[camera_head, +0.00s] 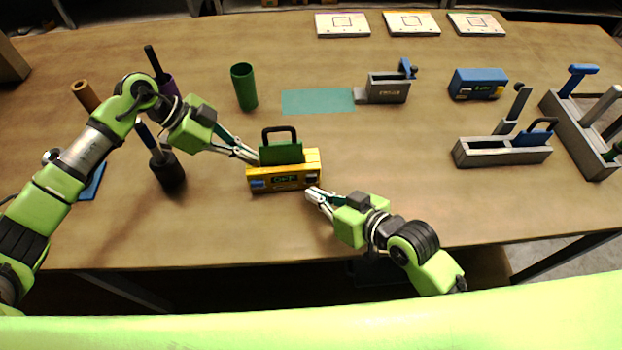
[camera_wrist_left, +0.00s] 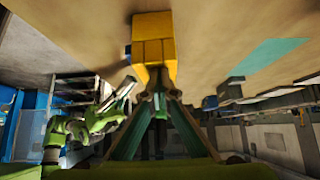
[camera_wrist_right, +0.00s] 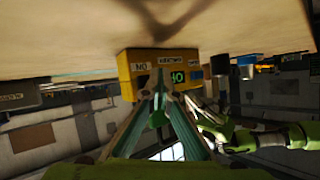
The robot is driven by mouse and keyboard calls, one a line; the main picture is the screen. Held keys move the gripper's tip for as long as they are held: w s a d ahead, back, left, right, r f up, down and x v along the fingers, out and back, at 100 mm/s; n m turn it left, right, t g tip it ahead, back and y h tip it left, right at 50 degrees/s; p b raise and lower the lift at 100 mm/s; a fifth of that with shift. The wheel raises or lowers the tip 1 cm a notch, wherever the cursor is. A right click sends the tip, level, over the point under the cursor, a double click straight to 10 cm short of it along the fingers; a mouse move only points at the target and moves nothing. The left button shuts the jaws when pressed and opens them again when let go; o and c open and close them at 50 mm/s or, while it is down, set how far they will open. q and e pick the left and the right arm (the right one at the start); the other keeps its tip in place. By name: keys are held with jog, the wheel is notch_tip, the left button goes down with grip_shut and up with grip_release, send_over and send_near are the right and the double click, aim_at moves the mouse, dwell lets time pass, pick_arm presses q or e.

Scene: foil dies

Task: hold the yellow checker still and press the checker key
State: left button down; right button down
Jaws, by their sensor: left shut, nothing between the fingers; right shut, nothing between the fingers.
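The yellow checker (camera_head: 262,173) stands upright on the table, with a green block with a black handle (camera_head: 281,147) in its top. Its front has a small display with green characters, a blue part at the left and a dark part at the right. My left gripper (camera_head: 256,159) is shut and empty, its tips at the checker's left end; the left wrist view shows the checker (camera_wrist_left: 153,47) right at the tips. My right gripper (camera_head: 312,193) is shut and empty at the checker's front right corner. In the right wrist view its tips overlap the checker's front (camera_wrist_right: 140,58); I cannot tell whether they touch.
A green cup (camera_head: 244,88), a teal mat (camera_head: 317,101) and a grey fixture (camera_head: 387,90) stand behind the checker. A blue box (camera_head: 478,83) and another grey fixture (camera_head: 500,151) are at the right. A dark holder (camera_head: 168,172) is left, near my left arm. The front table strip is clear.

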pick_arm(q)
jog(key=shift+s+f, duration=0.2)
jog(key=shift+f, duration=0.2)
pick_arm(e)
jog(key=shift+s+d, duration=0.1)
jog(key=shift+s, duration=2.85)
